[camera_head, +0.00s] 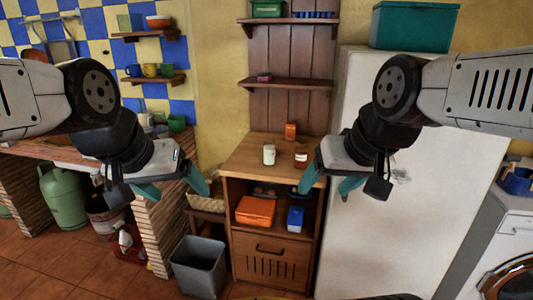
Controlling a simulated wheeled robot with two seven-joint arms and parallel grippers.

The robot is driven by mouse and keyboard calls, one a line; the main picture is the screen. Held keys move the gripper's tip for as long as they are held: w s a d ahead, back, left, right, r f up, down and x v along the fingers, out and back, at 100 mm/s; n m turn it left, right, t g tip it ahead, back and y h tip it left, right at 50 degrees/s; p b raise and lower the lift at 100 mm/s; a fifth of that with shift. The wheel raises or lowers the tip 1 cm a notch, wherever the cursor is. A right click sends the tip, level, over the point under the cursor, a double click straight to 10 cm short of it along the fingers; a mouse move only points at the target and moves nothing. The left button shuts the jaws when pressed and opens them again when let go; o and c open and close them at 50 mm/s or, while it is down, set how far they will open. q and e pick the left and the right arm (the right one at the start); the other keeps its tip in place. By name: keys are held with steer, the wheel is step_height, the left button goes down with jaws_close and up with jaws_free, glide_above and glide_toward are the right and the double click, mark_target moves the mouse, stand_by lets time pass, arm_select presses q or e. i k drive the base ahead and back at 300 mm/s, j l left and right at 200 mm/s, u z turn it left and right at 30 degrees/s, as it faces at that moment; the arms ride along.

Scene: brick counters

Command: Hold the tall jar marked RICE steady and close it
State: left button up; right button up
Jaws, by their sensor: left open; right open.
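On the wooden cabinet top (258,147) stand a small white jar (269,154) and, to its right, a jar with a reddish-brown and pale band (301,157). An orange container (290,131) stands behind them. No lettering is readable, so I cannot tell which one is marked RICE or whether any lid is off. My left gripper (172,186) is open and empty, left of the cabinet in the picture. My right gripper (329,183) is open and empty, at the cabinet's right edge in the picture, close to the banded jar in view but not seen touching it.
The cabinet's open shelf holds an orange box (256,210) and a blue box (295,218). A white fridge (400,215) stands right of it. A grey bin (198,265) stands on the floor at left. Wall shelves (288,84) hang above; the cabinet top's front is clear.

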mark_target(269, 145)
steer(key=i+j+z, duration=0.15)
steer(key=i+j, duration=1.05)
steer(key=i+l, duration=0.15)
steer(key=l, duration=0.15)
steer(key=i+l, duration=0.15)
steer(key=l, duration=0.2)
steer(key=i+l, duration=0.1)
steer(key=l, duration=0.2)
steer(key=i+l, duration=0.15)
steer(key=l, duration=0.2)
